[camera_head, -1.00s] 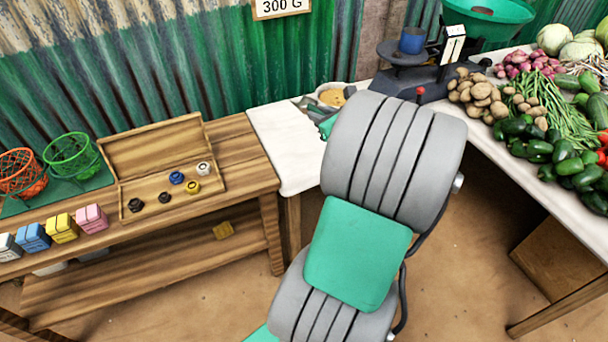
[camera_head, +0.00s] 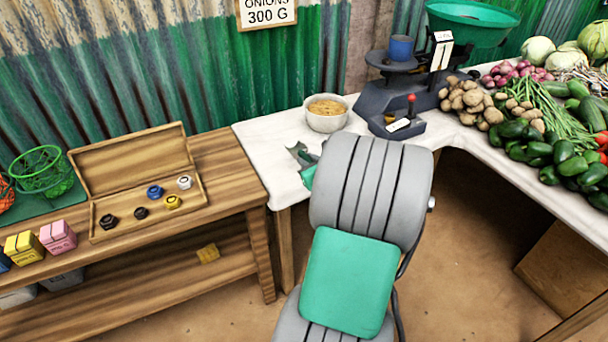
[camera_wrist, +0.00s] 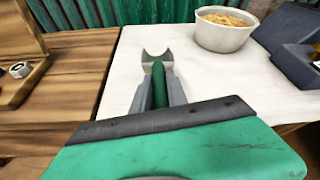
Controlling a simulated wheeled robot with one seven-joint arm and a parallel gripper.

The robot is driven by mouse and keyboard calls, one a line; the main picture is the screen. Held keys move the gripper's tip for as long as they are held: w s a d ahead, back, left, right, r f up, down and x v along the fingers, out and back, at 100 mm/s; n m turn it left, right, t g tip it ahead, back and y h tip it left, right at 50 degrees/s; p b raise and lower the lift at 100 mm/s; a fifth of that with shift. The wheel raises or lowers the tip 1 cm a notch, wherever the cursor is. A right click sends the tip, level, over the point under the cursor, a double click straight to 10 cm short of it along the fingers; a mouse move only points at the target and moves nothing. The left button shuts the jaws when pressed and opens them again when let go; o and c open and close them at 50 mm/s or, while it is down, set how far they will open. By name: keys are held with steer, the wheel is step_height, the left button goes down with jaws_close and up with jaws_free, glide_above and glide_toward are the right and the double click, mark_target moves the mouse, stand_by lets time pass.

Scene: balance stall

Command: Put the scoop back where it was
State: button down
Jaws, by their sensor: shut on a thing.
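The scoop (camera_wrist: 157,62) has a grey metal head and a green handle. My gripper (camera_wrist: 160,94) is shut on the green handle, with a grey finger on each side. The scoop's head points away from me, over the white tabletop. I cannot tell whether it touches the top. In the head view the grey scoop head (camera_head: 300,154) shows near the white top's left part, and my arm hides much of the gripper. A pale bowl (camera_head: 326,121) of yellowish grain stands beyond and to the right of the scoop. It also shows in the wrist view (camera_wrist: 221,38).
A dark scale (camera_head: 385,98) with a green pan (camera_head: 472,16) and a blue cup (camera_head: 401,46) stands right of the bowl. Vegetables cover the right side. A wooden bench (camera_head: 225,160) with an open weight box (camera_head: 95,220) adjoins at left. The white top around the scoop is clear.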

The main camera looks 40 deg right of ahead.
steer(key=f, duration=0.1)
steer(key=f+b, duration=0.1)
steer(key=f, duration=0.2)
steer(key=shift+w+a, duration=0.3)
steer(key=shift+w, duration=0.1)
steer(key=shift+f, duration=0.15)
steer(key=c, duration=1.3)
jaws_free()
